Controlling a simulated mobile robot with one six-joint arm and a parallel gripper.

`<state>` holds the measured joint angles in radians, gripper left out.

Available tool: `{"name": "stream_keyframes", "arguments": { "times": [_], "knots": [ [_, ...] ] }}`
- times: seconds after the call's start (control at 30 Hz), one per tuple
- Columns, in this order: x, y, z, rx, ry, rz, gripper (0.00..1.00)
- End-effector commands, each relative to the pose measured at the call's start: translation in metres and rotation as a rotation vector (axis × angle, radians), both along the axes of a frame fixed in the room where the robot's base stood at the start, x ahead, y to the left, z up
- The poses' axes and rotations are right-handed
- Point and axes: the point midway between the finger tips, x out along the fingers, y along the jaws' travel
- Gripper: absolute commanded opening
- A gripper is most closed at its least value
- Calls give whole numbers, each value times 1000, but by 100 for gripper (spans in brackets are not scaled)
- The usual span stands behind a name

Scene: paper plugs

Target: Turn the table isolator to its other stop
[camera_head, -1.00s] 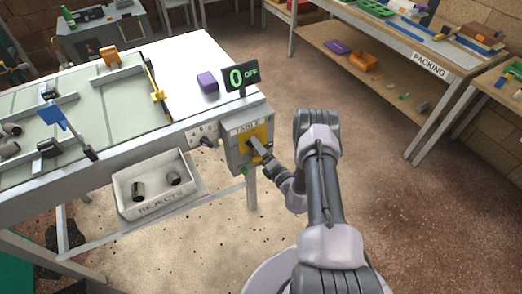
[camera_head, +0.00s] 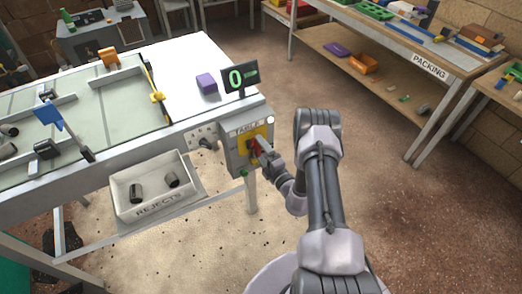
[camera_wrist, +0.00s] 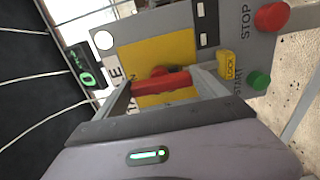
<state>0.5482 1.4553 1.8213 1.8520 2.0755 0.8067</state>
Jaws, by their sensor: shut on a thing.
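The table isolator is a red handle (camera_wrist: 165,86) on a yellow plate (camera_wrist: 165,50), set in the front of a grey box (camera_head: 240,165) lettered TABLE. In the head view a little of the red handle (camera_head: 254,147) shows at the tip of my gripper (camera_head: 266,152). In the wrist view my gripper (camera_wrist: 163,92) has its two fingers on either side of the handle, shut on it. The display (camera_head: 240,77) above the box reads a green 0 with a dash-like mark beside it. It also shows in the wrist view (camera_wrist: 83,68).
A red STOP button (camera_wrist: 271,17), a green START button (camera_wrist: 258,79) and a yellow LOCK tag (camera_wrist: 228,66) sit close beside the plate. The REJECTS tray (camera_head: 125,195) hangs left of the box. A purple block (camera_head: 207,83) lies on the table. Floor right of my arm is clear.

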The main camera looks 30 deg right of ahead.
Motion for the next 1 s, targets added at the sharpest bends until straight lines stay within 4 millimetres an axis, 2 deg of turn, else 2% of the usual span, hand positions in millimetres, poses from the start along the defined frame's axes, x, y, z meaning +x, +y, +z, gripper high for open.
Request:
{"name": "stream_keyframes", "arguments": {
  "times": [0.3, 0.33, 0.4, 0.63, 0.73, 0.87, 1.0],
  "knots": [
    [0, 1, 0, 3, 1, 2, 41],
    [0, 1, 0, 3, 1, 2, 86],
    [0, 1, 0, 3, 1, 2, 99],
    [-1, 0, 0, 2, 0, 1, 100],
    [-8, -1, 0, 3, 2, 0, 100],
    [-38, -2, 2, 7, 5, -4, 100],
    [-85, -5, 2, 8, 5, -7, 100]
  ]
}}
